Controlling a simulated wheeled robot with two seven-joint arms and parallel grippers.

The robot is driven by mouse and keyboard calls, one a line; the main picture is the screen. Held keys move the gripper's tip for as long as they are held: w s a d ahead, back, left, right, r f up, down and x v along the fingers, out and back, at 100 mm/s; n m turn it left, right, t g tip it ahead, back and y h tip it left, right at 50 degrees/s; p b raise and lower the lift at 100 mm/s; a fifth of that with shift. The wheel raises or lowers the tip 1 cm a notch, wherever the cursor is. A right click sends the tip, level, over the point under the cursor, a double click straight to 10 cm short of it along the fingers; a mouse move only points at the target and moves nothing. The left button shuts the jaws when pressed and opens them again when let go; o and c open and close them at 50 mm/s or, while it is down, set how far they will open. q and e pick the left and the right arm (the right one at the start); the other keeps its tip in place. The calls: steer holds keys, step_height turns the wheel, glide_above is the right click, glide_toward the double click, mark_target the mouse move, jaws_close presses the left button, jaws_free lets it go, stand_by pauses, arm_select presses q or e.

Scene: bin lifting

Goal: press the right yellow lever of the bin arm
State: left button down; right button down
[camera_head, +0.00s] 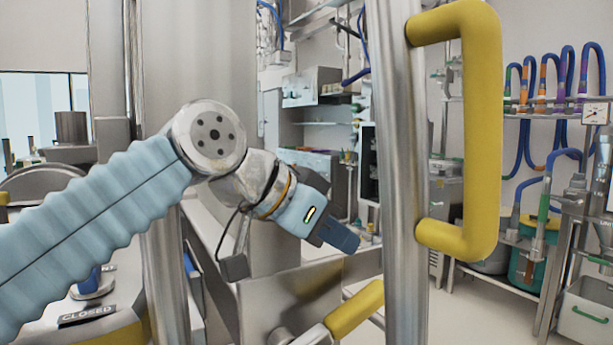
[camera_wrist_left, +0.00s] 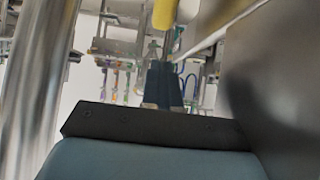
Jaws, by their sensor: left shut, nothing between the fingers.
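A yellow lever (camera_head: 355,308) with a metal shaft shows low in the middle of the head view, sloping up to the right. Its upper end passes near or behind the metal post, so I cannot tell its full length. My left gripper (camera_head: 347,243) is shut and empty, above the lever and apart from it in the picture, left of the post. In the left wrist view the gripper's dark fingers (camera_wrist_left: 163,85) are together, and the yellow end of a bar, likely the lever (camera_wrist_left: 165,13), shows beyond their tips. My right gripper is out of view.
A vertical metal post (camera_head: 400,170) with a large yellow handle (camera_head: 482,130) stands close on the right of my left gripper. A grey metal panel (camera_head: 285,300) lies below the gripper. Shelving with coloured hoses (camera_head: 545,90) stands farther back on the right.

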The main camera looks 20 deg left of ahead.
arm_select(q)
step_height(320, 180, up, 7)
steer(key=s+a, duration=0.1)
steer(key=s, duration=0.1)
steer(key=shift+a, duration=0.25)
steer(key=shift+r, duration=0.1)
